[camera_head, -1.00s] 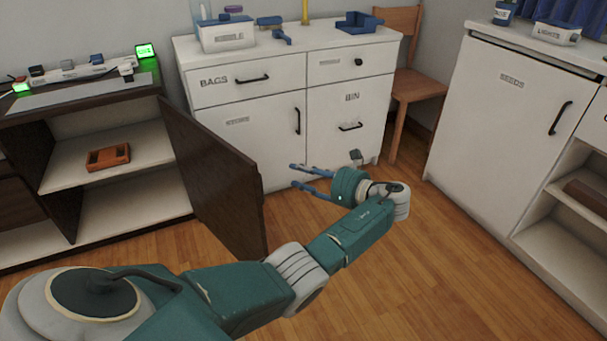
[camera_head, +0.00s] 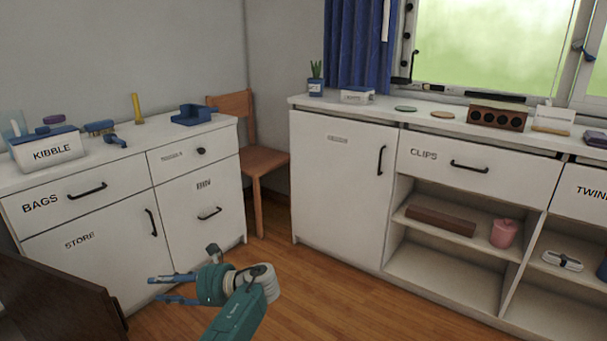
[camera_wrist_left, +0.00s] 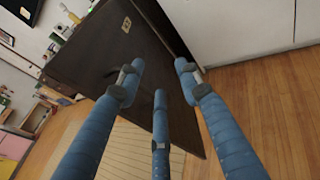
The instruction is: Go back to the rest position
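My left gripper (camera_head: 174,289) shows low in the head view, in front of the white cabinet. Its blue fingers are spread apart, pointing left, with nothing between them. In the left wrist view the open, empty fingers (camera_wrist_left: 158,95) point toward a dark brown cabinet door (camera_wrist_left: 105,55). That door (camera_head: 50,305) also shows at the lower left of the head view, to the left of the fingers and standing open. My right gripper is in neither view.
A white cabinet (camera_head: 88,243) with drawers stands behind the gripper. A wooden chair (camera_head: 258,160) is in the corner. A long white counter unit (camera_head: 340,192) with shelves lines the right wall. Wood floor (camera_head: 320,305) is clear at the lower middle.

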